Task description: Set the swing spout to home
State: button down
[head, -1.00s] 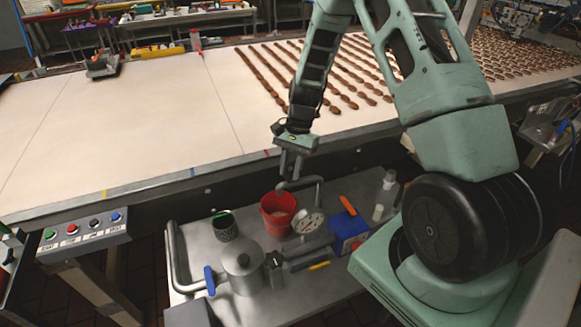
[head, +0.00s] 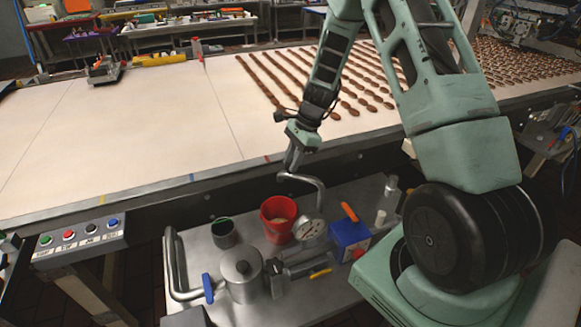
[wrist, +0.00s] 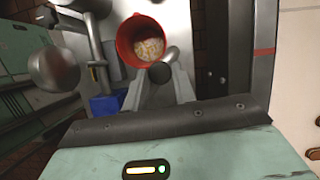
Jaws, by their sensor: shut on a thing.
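The swing spout (head: 313,182) is a bent grey metal pipe rising beside the round gauge (head: 312,229) on the cart. Its free end points left, near the edge of the conveyor and beyond the red bucket (head: 278,219). My gripper (head: 291,168) is shut on the spout near that free end. In the wrist view, my gripper (wrist: 163,92) has a finger on each side of the spout's round end (wrist: 159,72). The red bucket (wrist: 124,40), with pale contents, is just past the spout there. No home mark can be made out.
A steel cart (head: 190,245) carries a lidded metal pot (head: 241,272), a dark cup (head: 224,233) and a blue box (head: 348,238) with an orange handle. The conveyor (head: 120,140) lies behind, with rows of brown pieces to the right. A button panel (head: 80,238) stands at left.

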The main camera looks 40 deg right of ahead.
jog(key=d+m+t+h+b, duration=0.2)
jog(key=d+m+t, duration=0.1)
jog(key=d+m, duration=0.5)
jog(key=shift+w+m, duration=0.35)
jog(key=shift+m, duration=0.65)
jog(key=shift+d+h, duration=0.1)
jog(key=shift+h, duration=0.2)
jog(key=c, duration=1.1)
grip_release()
jog(key=shift+s+r, duration=0.1)
jog(key=b+v, duration=0.1)
jog(key=v, duration=1.6)
jog(key=shift+s+r, duration=0.1)
jog(key=shift+s, duration=0.05)
